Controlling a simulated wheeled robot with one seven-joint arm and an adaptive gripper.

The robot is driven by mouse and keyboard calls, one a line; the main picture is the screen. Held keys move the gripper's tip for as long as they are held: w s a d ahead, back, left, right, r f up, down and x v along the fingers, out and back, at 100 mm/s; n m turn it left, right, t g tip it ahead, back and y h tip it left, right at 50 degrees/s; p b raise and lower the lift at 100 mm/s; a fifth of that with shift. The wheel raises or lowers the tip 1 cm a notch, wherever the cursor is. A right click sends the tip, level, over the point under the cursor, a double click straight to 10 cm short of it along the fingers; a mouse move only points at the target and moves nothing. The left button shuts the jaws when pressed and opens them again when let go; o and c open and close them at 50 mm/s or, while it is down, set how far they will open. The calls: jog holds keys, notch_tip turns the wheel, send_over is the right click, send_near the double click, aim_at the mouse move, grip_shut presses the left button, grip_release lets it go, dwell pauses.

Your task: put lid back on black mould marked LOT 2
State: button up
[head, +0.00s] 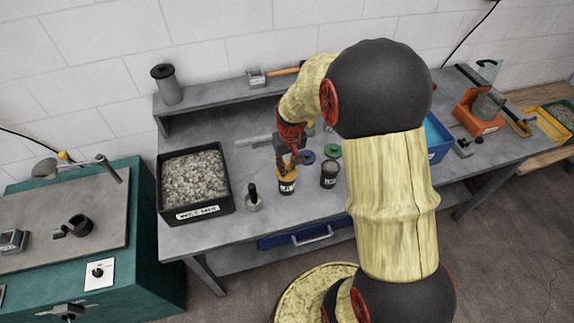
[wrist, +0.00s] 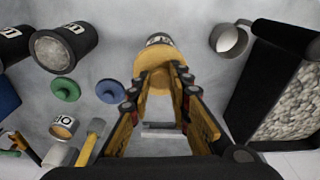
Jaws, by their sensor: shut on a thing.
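My gripper (head: 289,160) is over the bench in the head view. Its two fingers (wrist: 157,78) are shut on an orange-yellow lid (wrist: 154,88) in the wrist view. Directly under the lid is a black mould (head: 287,187) with a white label, which also shows beyond the lid in the wrist view (wrist: 158,38). I cannot tell whether the lid is fully seated, and I cannot read the lot number. A second black mould (head: 330,175), open and filled with grey, stands to its right; it appears at the upper left in the wrist view (wrist: 60,48).
A blue lid (head: 307,157) and a green lid (head: 333,150) lie behind the moulds. A black WET MIX tray (head: 165,214) of gravel stands left. Another black mould (wrist: 12,42) is at the wrist view's left edge.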

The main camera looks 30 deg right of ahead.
jog(key=o, duration=0.9)
jog(key=shift+o, duration=1.2)
jog(key=shift+o, duration=1.3)
jog(key=shift+r+p, duration=2.35)
jog(key=shift+r, duration=1.15)
jog(key=shift+c, duration=1.2)
